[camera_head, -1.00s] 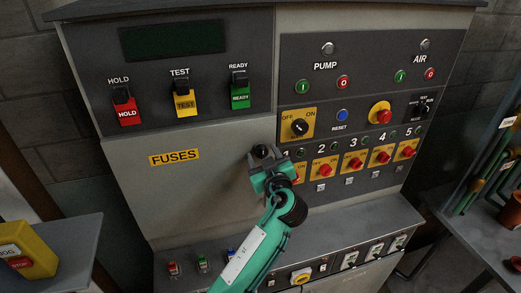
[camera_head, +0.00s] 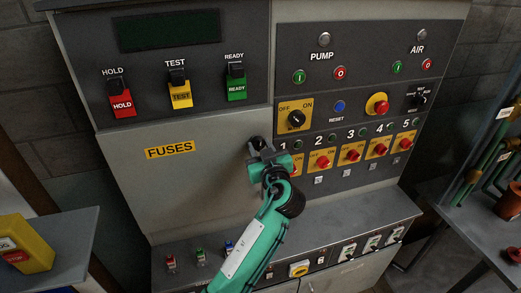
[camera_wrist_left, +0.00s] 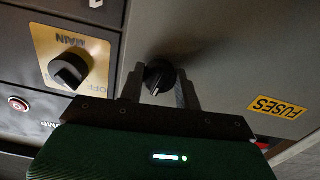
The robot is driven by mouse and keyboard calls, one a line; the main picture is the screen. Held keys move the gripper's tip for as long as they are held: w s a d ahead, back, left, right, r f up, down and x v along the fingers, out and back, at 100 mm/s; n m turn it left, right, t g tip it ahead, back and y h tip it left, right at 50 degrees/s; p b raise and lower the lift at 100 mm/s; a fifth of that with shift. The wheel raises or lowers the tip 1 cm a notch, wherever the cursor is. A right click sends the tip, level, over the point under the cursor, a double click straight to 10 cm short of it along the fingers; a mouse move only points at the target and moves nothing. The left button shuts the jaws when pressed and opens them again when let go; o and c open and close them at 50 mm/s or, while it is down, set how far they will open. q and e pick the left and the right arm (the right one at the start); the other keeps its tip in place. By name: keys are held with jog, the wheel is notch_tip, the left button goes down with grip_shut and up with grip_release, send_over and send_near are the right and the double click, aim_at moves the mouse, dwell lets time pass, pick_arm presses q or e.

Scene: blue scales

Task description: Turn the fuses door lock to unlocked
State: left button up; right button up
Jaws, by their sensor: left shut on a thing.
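The fuses door (camera_head: 190,175) is a grey panel with a yellow FUSES label (camera_head: 171,150), and it looks closed. Its lock is a round black knob (camera_head: 257,143) near the door's right edge. In the left wrist view the knob (camera_wrist_left: 159,76) sits between the two fingers of my left gripper (camera_wrist_left: 160,88). My left gripper (camera_head: 264,153) is shut on the knob in the head view, its arm coming up from below. The fingers partly hide the knob, and I cannot read its lock setting. My right gripper is not in view.
Right of the lock are a black OFF/ON main switch (camera_head: 296,119) and a row of red knobs on yellow plates (camera_head: 352,154). HOLD, TEST and READY switches (camera_head: 179,92) are above the door. A ledge (camera_head: 330,226) with small switches juts out below.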

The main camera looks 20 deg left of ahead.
pick_arm(q)
jog(key=shift+f+m+b, duration=0.1)
jog(key=shift+m+b, duration=0.2)
jog(key=shift+m, duration=2.4)
jog(key=m, duration=0.2)
jog(key=shift+a+r+m, duration=0.1)
jog(key=shift+r+m, duration=0.1)
jog(key=shift+m, duration=0.2)
jog(key=m+p, duration=0.2)
jog(key=m, duration=0.3)
jog(key=shift+r, duration=0.1)
jog(key=shift+m+p, duration=0.8)
jog(key=shift+m, duration=0.8)
